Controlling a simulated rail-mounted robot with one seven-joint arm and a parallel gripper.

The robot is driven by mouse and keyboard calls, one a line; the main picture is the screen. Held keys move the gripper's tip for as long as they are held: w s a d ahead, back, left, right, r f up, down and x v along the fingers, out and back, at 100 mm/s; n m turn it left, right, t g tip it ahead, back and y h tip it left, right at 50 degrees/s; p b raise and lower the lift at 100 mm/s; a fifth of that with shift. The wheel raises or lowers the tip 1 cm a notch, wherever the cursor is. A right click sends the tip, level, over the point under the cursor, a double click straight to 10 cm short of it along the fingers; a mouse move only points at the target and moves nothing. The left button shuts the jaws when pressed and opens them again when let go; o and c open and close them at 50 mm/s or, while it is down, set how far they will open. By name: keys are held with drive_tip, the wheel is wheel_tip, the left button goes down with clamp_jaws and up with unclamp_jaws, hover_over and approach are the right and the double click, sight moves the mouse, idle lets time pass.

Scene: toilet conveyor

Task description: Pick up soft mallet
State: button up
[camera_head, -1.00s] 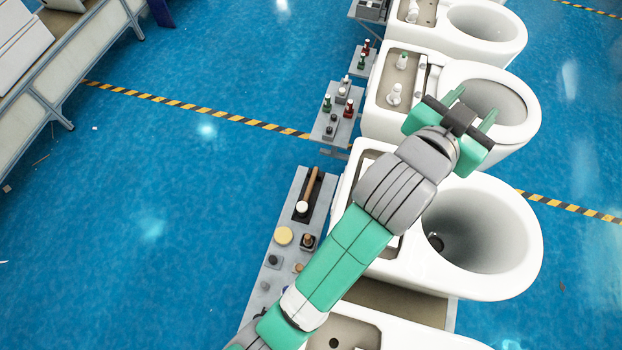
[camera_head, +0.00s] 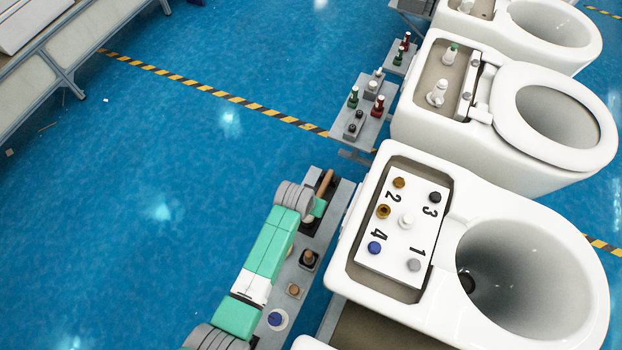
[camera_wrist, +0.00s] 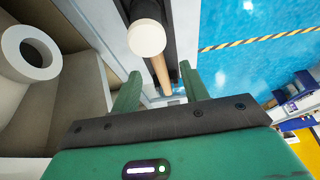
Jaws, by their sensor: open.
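The soft mallet has a wooden handle (camera_head: 325,184) and a pale round head. In the head view it lies in a dark slot on the narrow grey bench, its head hidden by my arm. In the wrist view, the white mallet head (camera_wrist: 147,38) and part of the tan handle (camera_wrist: 161,74) show. My gripper (camera_wrist: 159,72) is open and empty, with green fingers on either side of the handle in the picture. The fingers appear above the mallet; the exact gap cannot be told. In the head view my gripper (camera_head: 314,208) is over the bench, partly hidden by the wrist.
The grey bench (camera_head: 296,270) also carries small knobs and fittings. Close to its right stands a white toilet (camera_head: 455,180) with a numbered plate (camera_head: 403,232) in its tank. A second small stand (camera_head: 368,128) holds several bottles.

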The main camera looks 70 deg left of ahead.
drive_tip(key=b+x, duration=0.1)
drive_tip(key=x, duration=0.1)
drive_tip(key=b+x, duration=0.1)
drive_tip(key=x, duration=0.3)
drive_tip(key=shift+w+a+f+b, duration=0.1)
drive_tip(key=shift+w+f+b, duration=0.15)
drive_tip(key=shift+w+b, duration=0.2)
drive_tip(key=shift+c, duration=0.3)
drive_tip(key=shift+r, duration=0.1)
clamp_jaws()
